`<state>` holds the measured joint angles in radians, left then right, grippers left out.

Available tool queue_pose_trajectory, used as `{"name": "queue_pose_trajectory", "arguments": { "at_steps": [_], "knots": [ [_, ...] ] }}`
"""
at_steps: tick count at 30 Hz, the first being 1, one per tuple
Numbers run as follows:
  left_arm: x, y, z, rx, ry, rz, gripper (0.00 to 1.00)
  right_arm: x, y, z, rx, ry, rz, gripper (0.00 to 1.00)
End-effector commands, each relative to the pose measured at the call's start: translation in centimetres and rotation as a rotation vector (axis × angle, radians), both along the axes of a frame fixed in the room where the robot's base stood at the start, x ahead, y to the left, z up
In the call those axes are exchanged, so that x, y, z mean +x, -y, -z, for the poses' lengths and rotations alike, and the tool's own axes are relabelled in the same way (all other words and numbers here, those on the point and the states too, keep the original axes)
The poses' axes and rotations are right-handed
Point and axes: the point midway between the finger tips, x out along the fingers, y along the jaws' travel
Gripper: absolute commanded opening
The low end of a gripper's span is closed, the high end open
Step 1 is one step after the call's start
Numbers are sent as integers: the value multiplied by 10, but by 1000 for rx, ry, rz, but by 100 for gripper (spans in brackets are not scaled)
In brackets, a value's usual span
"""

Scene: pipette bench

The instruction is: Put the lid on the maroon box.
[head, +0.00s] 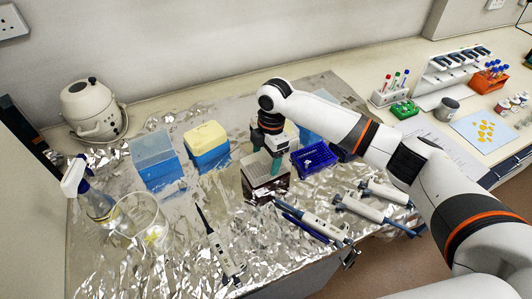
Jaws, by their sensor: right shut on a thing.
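The maroon box (267,192) stands on the foil near the middle of the bench. A clear, see-through lid (258,170) shows directly over it, lined up with the box. I cannot tell whether the lid rests fully on the box or hovers slightly above it. My right gripper (275,164) comes down from above, with teal at its fingertips, and is shut on the lid. The gripper hides part of the lid's far side. My left gripper is not in view.
A blue rack (314,158) stands close to the right, and blue boxes (158,165) stand to the left, one with a yellow top (206,136). Several pipettes (312,222) lie in front. A glass beaker (145,222) and spray bottle (95,200) are at left.

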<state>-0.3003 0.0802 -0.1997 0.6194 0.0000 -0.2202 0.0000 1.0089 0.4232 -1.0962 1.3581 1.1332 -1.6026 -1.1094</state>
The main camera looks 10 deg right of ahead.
Motion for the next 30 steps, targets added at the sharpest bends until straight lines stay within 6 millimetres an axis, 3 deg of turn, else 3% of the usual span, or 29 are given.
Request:
{"name": "queue_pose_trajectory", "arguments": {
  "at_steps": [30],
  "knots": [
    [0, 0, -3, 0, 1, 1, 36, 0, -1, 9, 1, 0, 0, 55]
  ]
}}
